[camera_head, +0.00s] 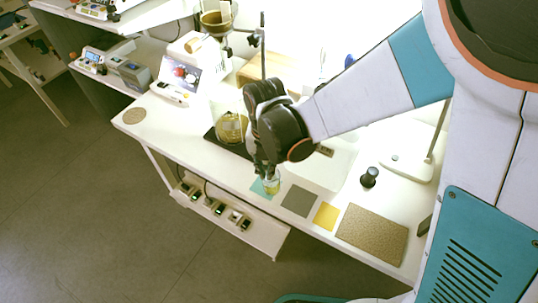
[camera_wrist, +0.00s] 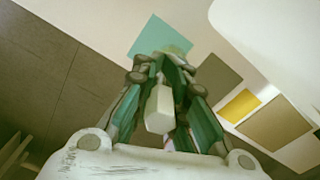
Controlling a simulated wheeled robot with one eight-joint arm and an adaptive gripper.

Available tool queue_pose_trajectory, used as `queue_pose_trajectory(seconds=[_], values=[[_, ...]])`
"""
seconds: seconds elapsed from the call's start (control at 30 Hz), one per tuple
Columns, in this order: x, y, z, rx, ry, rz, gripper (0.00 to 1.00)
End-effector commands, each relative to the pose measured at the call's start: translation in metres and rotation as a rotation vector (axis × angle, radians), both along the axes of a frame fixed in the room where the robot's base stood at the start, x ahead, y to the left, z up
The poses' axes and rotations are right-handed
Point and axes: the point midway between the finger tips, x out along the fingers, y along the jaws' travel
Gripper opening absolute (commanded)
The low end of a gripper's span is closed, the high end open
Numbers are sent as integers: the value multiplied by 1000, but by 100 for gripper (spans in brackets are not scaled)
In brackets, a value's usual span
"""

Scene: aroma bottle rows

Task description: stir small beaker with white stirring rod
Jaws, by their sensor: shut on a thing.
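My gripper (camera_head: 264,171) points down over the front of the white bench. In the wrist view its fingers (camera_wrist: 168,72) are shut on the white stirring rod (camera_wrist: 159,108), whose pale end shows between them. The small beaker (camera_head: 272,187) holds a yellowish liquid and stands by the teal mat, directly below my fingertips. In the wrist view only a blurred part of the beaker (camera_wrist: 176,49) shows beyond the fingers. The rod's lower end is hidden, so I cannot tell whether it is inside the beaker or touching it.
Right of the teal mat (camera_head: 258,188) lie a grey mat (camera_head: 299,201), a yellow mat (camera_head: 326,216) and a brown board (camera_head: 372,236). A dark knobbed object (camera_head: 369,177) stands behind them. A round flask (camera_head: 231,128) is behind my gripper. The bench's front edge is close.

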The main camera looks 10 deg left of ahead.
Motion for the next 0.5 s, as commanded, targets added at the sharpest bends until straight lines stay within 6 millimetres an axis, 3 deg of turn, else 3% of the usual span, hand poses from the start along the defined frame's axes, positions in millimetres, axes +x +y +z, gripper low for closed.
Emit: queue_pose_trajectory(seconds=[0.5], values=[[0,0,39,1,1,0,0]])
